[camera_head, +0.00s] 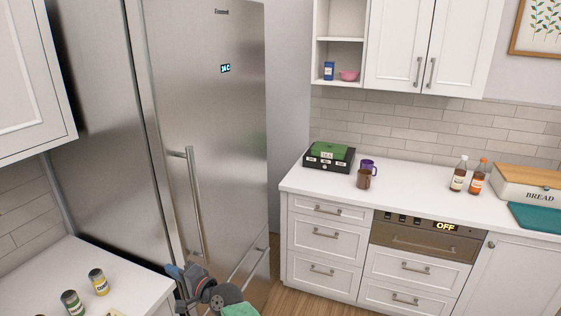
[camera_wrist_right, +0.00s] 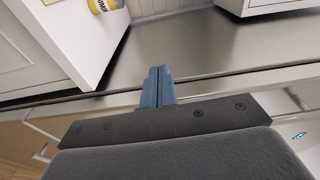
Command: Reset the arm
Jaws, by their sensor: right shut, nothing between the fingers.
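My right gripper (camera_head: 174,271) shows at the bottom of the head view, in front of the lower part of the steel fridge (camera_head: 212,110) and beside the corner of the left counter. In the right wrist view its two blue fingers (camera_wrist_right: 158,72) are together with nothing between them. The fridge's long vertical handle (camera_head: 194,205) is just above the gripper in the head view, apart from the fingers. The fridge door looks shut. My left gripper is not in view.
The left counter (camera_head: 100,262) holds a green can (camera_head: 72,303) and a yellow can (camera_head: 98,282) near the gripper. The right counter (camera_head: 415,197) holds a tea box (camera_head: 330,155), mugs (camera_head: 364,179), bottles (camera_head: 458,178) and a bread box (camera_head: 535,187). Open floor (camera_head: 290,300) lies between.

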